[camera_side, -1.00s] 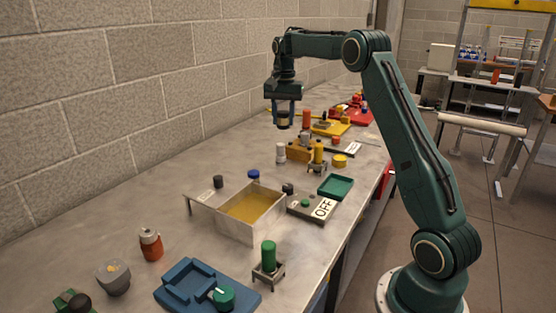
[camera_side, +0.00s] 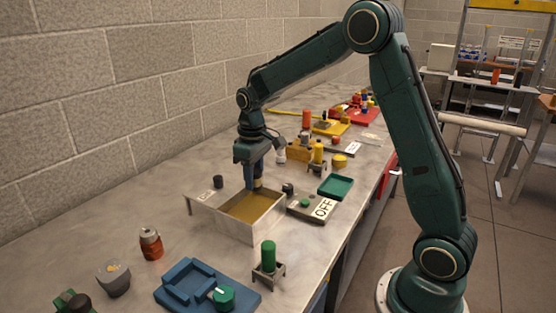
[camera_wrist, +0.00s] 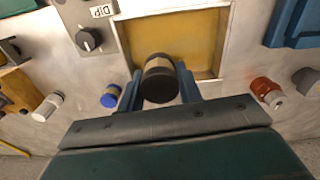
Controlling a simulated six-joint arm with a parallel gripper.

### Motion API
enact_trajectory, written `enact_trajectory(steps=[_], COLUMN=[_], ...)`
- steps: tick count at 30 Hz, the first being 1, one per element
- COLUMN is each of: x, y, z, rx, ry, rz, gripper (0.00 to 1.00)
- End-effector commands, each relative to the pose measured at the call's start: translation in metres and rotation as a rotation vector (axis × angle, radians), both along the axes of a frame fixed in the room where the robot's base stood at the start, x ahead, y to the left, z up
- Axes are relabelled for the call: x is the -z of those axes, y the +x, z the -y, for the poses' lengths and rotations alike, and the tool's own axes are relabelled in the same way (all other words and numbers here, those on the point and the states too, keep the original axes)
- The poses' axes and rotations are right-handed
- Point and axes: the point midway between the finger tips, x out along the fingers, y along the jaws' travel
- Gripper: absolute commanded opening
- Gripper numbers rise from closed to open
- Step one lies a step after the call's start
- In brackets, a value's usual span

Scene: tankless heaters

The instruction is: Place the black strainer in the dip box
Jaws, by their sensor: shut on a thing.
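The black strainer (camera_wrist: 160,80) is a short dark cylinder with a tan band, held between the fingers of my gripper (camera_wrist: 160,95). In the side view my gripper (camera_side: 257,180) points down at the back of the dip box, shut on the strainer, which is mostly hidden there by the fingers. The dip box (camera_side: 234,228) is a pale open-topped box with amber contents. In the wrist view the dip box (camera_wrist: 227,45) lies ahead of the strainer, whose far end overlaps its near edge. I cannot tell whether the strainer is below the rim.
A grey control panel (camera_side: 300,214) with an OFF sign sits right of the box. A blue-capped jar (camera_wrist: 111,96), a white bottle (camera_wrist: 48,106) and an orange-red canister (camera_wrist: 267,92) stand nearby. A blue fixture (camera_side: 180,290) lies in front. The wall borders the bench's left.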

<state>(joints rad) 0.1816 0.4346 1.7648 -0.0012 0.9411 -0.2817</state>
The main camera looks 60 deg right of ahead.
Motion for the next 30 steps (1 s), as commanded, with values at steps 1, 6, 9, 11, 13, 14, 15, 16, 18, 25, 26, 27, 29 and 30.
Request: enact_trajectory(steps=[1, 6, 9, 11, 13, 14, 15, 16, 18, 25, 26, 27, 29, 30], x=[0.003, 0.009, 0.01, 0.01, 0.01, 0.01, 0.011, 0.011, 0.012, 0.022, 0.024, 0.027, 0.032, 0.035], y=[-0.004, -0.013, -0.014, -0.015, -0.014, -0.014, -0.014, -0.014, -0.014, -0.014, -0.014, -0.014, -0.015, -0.015], z=[-0.007, -0.02, -0.022, -0.022, -0.022, -0.022, -0.022, -0.022, -0.022, -0.022, -0.022, -0.022, -0.022, -0.022], rx=[-0.046, -0.142, -0.161, -0.164, -0.164, -0.164, -0.163, -0.163, -0.163, -0.162, -0.162, -0.162, -0.161, -0.161], ry=[0.0, 0.0, 0.0, 0.0, 0.0, 0.0, 0.0, 0.0, 0.0, 0.0, 0.0, 0.0, 0.001, 0.001], rz=[0.0, 0.001, 0.001, 0.001, 0.002, 0.002, 0.001, 0.001, 0.001, 0.0, 0.0, 0.0, -0.002, -0.002], gripper=[0.11, 0.11, 0.11, 0.11, 0.11, 0.11, 0.11, 0.11, 0.11, 0.11, 0.11, 0.11, 0.11, 0.11])
